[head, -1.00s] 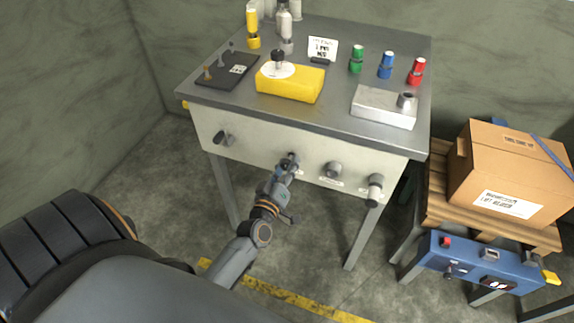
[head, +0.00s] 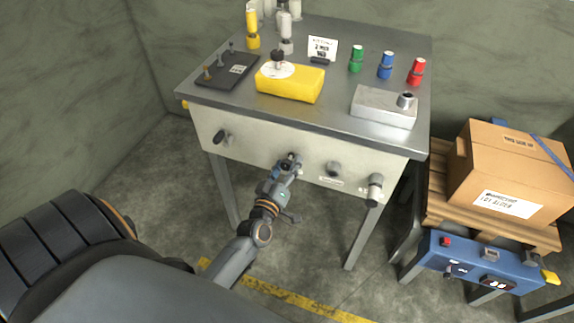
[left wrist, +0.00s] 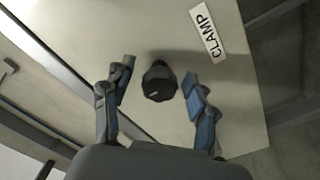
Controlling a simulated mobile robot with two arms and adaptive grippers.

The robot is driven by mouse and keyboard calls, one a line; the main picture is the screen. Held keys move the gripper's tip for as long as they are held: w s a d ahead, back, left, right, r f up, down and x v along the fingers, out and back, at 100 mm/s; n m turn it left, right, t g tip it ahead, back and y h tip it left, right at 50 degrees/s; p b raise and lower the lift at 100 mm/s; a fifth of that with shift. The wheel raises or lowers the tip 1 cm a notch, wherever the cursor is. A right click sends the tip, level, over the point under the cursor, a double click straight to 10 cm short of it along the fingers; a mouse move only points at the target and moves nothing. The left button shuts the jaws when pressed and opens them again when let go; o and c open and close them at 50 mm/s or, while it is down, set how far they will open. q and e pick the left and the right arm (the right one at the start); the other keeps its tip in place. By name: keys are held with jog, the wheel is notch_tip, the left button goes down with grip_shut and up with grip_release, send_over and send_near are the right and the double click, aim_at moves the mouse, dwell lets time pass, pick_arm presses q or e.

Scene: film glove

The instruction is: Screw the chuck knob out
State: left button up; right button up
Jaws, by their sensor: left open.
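A dark round knob (left wrist: 158,82) sits on the pale front panel. In the left wrist view it lies between the two fingers of my left gripper (left wrist: 158,100), which is open and has a gap on both sides of the knob. A label (left wrist: 207,32) reading "CLAMP" is beside it; I cannot tell whether this is the chuck knob. In the head view my left gripper (head: 288,166) is at the second knob from the left and largely covers it. Other panel knobs are at far left (head: 222,137), right of centre (head: 333,169) and far right (head: 375,190). My right gripper is not in view.
The grey bench top (head: 345,100) holds a yellow block (head: 290,85), a metal block (head: 384,108), a dark tray (head: 227,70) and coloured bottles. A cardboard box (head: 510,165) on a pallet and a blue control box (head: 480,262) stand at right. The floor before the panel is clear.

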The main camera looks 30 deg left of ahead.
pick_arm(q)
jog(key=v, duration=1.2)
jog(key=shift+f, duration=0.1)
